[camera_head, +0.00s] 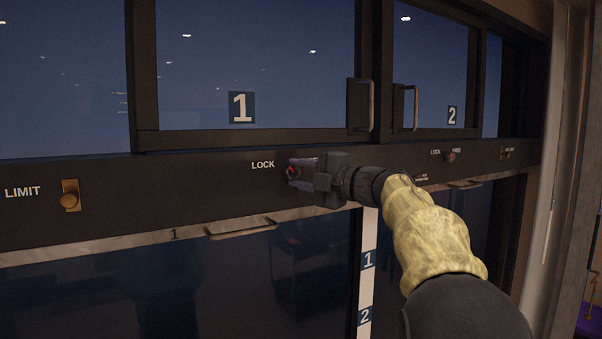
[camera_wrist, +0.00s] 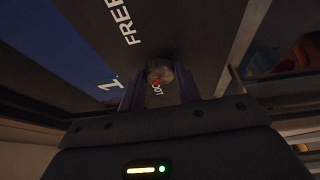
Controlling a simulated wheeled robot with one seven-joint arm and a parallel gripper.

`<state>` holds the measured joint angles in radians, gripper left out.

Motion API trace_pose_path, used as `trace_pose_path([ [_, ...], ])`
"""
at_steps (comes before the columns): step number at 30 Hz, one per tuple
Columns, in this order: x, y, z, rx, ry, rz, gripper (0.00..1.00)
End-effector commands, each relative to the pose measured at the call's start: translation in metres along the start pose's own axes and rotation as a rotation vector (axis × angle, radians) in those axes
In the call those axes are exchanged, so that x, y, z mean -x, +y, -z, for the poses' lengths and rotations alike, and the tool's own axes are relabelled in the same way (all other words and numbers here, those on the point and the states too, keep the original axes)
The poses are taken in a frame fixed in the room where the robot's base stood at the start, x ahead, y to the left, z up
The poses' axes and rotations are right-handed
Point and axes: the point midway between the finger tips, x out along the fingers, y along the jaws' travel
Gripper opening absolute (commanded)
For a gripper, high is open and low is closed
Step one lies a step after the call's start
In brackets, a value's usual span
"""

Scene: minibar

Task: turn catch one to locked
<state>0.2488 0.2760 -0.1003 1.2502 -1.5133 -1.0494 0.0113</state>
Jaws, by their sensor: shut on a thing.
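Catch one is a small round metal knob (camera_head: 292,172) on the dark rail under window 1, just right of the word LOCK. It also shows in the wrist view (camera_wrist: 159,70), between the words FREE and LOCK, with a red spot at its LOCK side. My gripper (camera_head: 301,170) reaches it from the right, its fingers shut on the knob. In the wrist view my gripper (camera_wrist: 160,82) has one finger on each side of the knob. The gripper hides the FREE label in the head view. How far the knob is turned I cannot tell.
A brass LIMIT knob (camera_head: 70,195) sits at the rail's left. Catch two (camera_head: 450,156) is farther right on the rail. Upright handles (camera_head: 362,105) and (camera_head: 409,107) stand out from windows 1 and 2. A drawer-like pull (camera_head: 240,227) juts below the rail.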

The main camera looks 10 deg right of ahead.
Motion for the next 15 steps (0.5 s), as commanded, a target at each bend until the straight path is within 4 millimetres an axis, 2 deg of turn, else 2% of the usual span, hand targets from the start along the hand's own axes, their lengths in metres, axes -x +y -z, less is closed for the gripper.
trace_pose_path([
  [14, -0.0004, -0.0029, -0.0002, 0.020, 0.003, 0.014, 0.10],
  [15, -0.0004, -0.0029, -0.0002, 0.020, 0.003, 0.014, 0.35],
])
